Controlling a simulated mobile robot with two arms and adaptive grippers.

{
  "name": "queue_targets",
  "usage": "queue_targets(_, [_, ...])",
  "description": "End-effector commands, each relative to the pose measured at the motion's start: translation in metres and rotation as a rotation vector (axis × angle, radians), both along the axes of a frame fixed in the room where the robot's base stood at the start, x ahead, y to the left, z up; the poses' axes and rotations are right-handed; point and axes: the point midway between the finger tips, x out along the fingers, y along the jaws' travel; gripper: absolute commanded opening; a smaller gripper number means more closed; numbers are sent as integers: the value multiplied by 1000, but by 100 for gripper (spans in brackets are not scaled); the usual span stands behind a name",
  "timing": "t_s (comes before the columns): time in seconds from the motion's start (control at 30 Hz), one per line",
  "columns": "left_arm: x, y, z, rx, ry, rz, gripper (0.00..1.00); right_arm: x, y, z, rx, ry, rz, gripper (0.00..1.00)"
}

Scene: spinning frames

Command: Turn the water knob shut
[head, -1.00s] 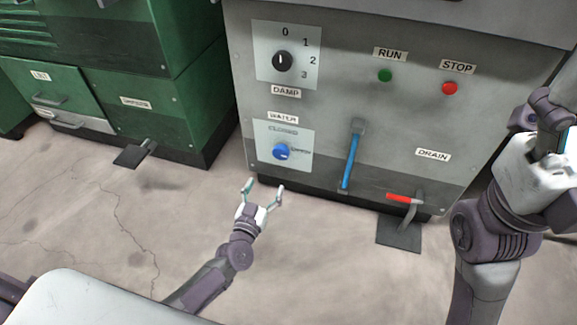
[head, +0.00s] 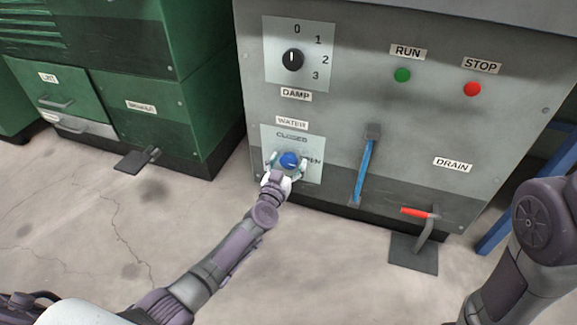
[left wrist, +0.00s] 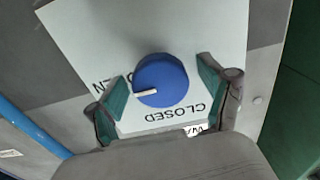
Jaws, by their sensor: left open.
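The blue water knob (head: 289,161) sits on a pale plate (head: 312,176) low on the grey machine's front, under the WATER label. In the left wrist view the round blue knob (left wrist: 162,80) has a white pointer mark that points toward the OPEN lettering side, not at CLOSED. My left gripper (head: 287,162) is at the knob, with its open fingers on either side of it. In the left wrist view the teal fingers (left wrist: 161,88) flank the knob with a gap on both sides. My right gripper is out of view; only part of that arm shows at the right.
Above is the black DAMP dial (head: 293,60). To the right are a blue lever (head: 364,168), a red-handled DRAIN pedal lever (head: 416,212), a green RUN button (head: 402,75) and a red STOP button (head: 472,89). A green cabinet (head: 170,110) stands at left.

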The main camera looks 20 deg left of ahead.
Motion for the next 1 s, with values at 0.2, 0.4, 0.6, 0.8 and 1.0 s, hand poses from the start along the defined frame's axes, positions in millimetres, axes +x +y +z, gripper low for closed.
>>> queue_targets(0.2, [2,0,1,-1,0,0,80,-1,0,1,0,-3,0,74])
queue_targets(0.4, [2,0,1,0,0,0,60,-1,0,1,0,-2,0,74])
queue_targets(0.6, [2,0,0,0,0,0,27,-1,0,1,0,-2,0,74])
queue_targets(0.8, [2,0,0,-5,0,0,20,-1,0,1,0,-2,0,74])
queue_targets(1.0, [2,0,0,-59,2,0,20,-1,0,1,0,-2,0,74])
